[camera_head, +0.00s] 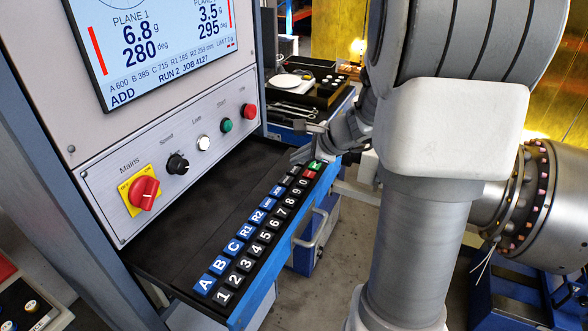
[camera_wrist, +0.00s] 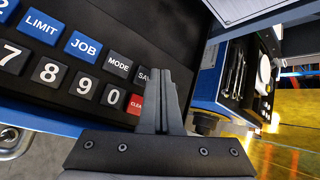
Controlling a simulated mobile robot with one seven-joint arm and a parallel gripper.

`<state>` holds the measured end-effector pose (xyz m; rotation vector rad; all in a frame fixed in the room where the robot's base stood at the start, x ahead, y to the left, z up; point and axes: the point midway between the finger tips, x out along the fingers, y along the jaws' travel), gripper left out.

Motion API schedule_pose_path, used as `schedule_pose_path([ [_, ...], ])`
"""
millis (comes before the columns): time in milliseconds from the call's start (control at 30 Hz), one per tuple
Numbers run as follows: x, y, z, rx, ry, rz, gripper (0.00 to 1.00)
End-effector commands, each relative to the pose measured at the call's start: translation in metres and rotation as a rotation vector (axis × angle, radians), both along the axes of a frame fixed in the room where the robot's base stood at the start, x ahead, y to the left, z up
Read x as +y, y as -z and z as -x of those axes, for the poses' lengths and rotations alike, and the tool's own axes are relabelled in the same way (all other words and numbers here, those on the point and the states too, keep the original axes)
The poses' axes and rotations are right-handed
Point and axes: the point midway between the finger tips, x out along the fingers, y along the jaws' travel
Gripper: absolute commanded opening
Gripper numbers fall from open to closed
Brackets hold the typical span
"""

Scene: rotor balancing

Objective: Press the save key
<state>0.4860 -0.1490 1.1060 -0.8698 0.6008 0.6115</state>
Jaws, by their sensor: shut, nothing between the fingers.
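The save key (camera_wrist: 143,75) is a dark grey key marked in white, beside the MODE key (camera_wrist: 119,65) in the wrist view. My gripper's fingers cover its right part. My gripper (camera_wrist: 163,74) is shut and empty, its fingertips over or right beside the save key; I cannot tell whether they touch it. In the head view my gripper (camera_head: 298,156) is at the far end of the keypad (camera_head: 250,235), low over the top row. The display (camera_head: 165,45) reads 6.8 g at 280 deg and 3.5 g at 295 deg, with "ADD" and "RUN 2 JOB 4127" below.
The red CLEAR key (camera_wrist: 135,104) lies just below the save key, close to the fingers. A green key (camera_head: 315,165) is at the row's end. The control panel (camera_head: 170,160) with knobs and buttons rises behind. A tool cart (camera_head: 310,90) stands beyond.

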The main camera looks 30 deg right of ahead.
Motion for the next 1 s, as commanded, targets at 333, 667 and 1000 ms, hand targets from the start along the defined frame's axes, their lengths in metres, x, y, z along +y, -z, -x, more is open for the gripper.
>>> schedule_pose_path([
  [333, 0.0, 0.0, 0.0, 0.0, 0.0, 0.0, 0.0],
  [667, 0.0001, 0.0015, 0.0, 0.0, 0.0, 0.0, 0.0],
  [1000, -0.0001, 0.009, -0.0001, 0.0, 0.0, 0.0, 0.0],
])
